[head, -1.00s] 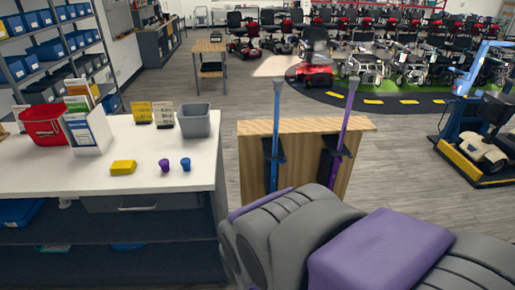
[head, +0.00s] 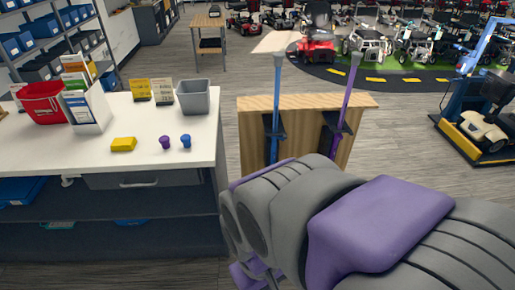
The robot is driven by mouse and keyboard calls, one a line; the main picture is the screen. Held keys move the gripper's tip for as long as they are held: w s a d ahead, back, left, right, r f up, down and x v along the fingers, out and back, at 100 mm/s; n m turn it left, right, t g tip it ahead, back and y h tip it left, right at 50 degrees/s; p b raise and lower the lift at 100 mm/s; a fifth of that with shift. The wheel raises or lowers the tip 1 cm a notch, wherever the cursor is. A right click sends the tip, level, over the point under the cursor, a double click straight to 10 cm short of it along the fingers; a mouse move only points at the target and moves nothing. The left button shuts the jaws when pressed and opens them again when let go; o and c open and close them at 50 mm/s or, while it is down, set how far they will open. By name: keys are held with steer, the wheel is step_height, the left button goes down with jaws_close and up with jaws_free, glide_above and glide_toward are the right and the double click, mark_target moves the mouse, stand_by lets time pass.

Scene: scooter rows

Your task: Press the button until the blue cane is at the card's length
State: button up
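The blue cane (head: 277,90) stands upright in a dark holder on the wooden stand (head: 305,103), its grey top above the board. A purple cane (head: 349,92) stands to its right in a second dark holder, slightly tilted. My arm covers the lower ends of both. I cannot make out a button on the blue cane. My gripper's fingertips do not show; my grey and purple arm fills the lower right.
On the counter are a red bin (head: 45,102), white brochures (head: 87,110), a grey bin (head: 194,97), a yellow block (head: 123,144), and purple (head: 165,142) and blue (head: 186,141) caps. A blue lift with a scooter (head: 486,128) stands right. Grey floor behind the stand is open.

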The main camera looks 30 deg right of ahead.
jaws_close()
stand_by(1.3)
